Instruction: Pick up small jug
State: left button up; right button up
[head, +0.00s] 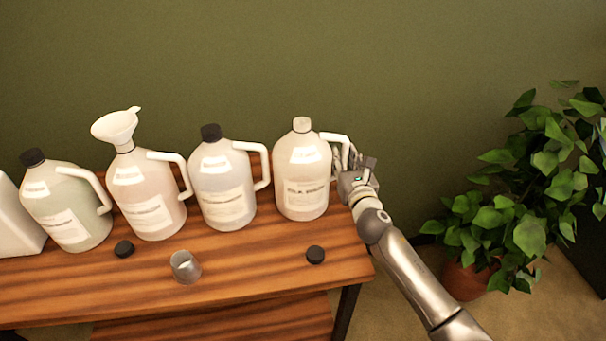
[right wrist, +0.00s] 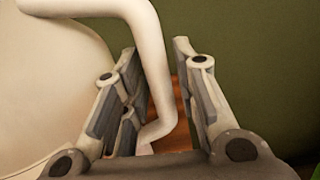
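Several jugs with white handles stand in a row on the wooden table. The rightmost jug (head: 302,180) is pale, with a light cap and a label; its body also fills the left of the right wrist view (right wrist: 45,90). My right gripper (head: 345,157) is at this jug's handle (head: 335,137), on its right side. In the right wrist view, the fingers of the right gripper (right wrist: 154,50) are open, one on each side of the handle (right wrist: 150,50), with a gap on the right. My left gripper is out of view.
Other jugs stand to the left: one with a dark cap (head: 222,185), one with a white funnel (head: 147,195), and a greenish one (head: 66,205). A small grey cup (head: 185,266) and two dark caps (head: 316,255) lie in front. A potted plant (head: 520,205) stands right.

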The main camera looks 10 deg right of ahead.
grip_shut()
jog(key=shift+r, duration=0.1)
dwell(0.3)
jog(key=shift+r, duration=0.1)
